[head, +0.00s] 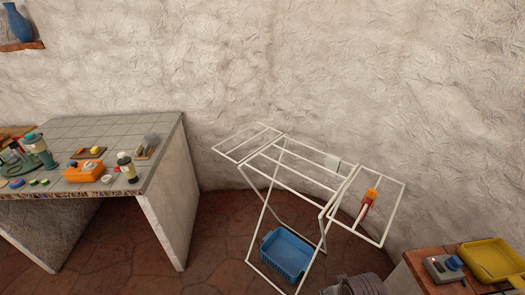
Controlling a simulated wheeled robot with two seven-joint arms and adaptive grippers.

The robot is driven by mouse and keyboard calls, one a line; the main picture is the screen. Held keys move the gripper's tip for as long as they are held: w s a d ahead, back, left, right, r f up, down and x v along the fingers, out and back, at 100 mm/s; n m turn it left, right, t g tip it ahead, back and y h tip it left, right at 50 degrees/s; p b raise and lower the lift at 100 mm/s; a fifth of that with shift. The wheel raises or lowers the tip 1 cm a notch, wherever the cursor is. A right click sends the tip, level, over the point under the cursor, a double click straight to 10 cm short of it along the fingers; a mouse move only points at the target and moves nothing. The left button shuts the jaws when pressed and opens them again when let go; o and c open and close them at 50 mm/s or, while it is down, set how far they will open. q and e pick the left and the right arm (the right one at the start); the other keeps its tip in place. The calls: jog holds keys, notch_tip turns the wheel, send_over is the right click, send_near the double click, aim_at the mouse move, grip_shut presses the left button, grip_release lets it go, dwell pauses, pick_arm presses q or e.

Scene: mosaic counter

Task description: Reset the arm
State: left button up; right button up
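Neither of my grippers can be made out in the head view. No arm of mine is clearly visible over the counter (120,128) or the drying rack. A dark grey ribbed shape (362,286) is cut off by the bottom edge, and I cannot tell what it is.
The tiled counter at left carries an orange container (84,172), a bottle (126,168) and several small items. A white drying rack (300,178) stands at centre, with a red-orange item (368,200) on it and a blue basket (287,256) below. A yellow tray (492,260) is at lower right.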

jog(key=s+d+f+g+b, duration=0.1)
jog(key=s+f+b, duration=0.1)
jog(key=f, duration=1.4)
jog(key=s+d+f+b, duration=0.1)
jog(key=s+f+b, duration=0.15)
jog(key=f, duration=1.35)
pick_arm(q)
jog(key=w+a+f+b, duration=0.1)
jog(key=a+f+b, duration=0.3)
jog(key=f, duration=0.5)
jog(key=shift+w+a+y, duration=0.15)
jog(key=shift+w+y, duration=0.15)
jog(key=shift+w, duration=0.05)
pick_arm(e)
jog(key=s+d+f, duration=0.3)
jog(key=s+f, duration=0.7)
jog(key=f, duration=0.1)
jog(key=s+d+f+g, duration=0.1)
jog(key=s+d+f, duration=0.2)
jog(key=s+f, duration=0.7)
jog(key=shift+s+f+n+h, duration=0.2)
jog(key=shift+f+n+h, duration=0.1)
jog(key=shift+f, duration=0.45)
pick_arm(q)
jog(key=shift+s+d, duration=0.3)
jog(key=shift+d, duration=0.5)
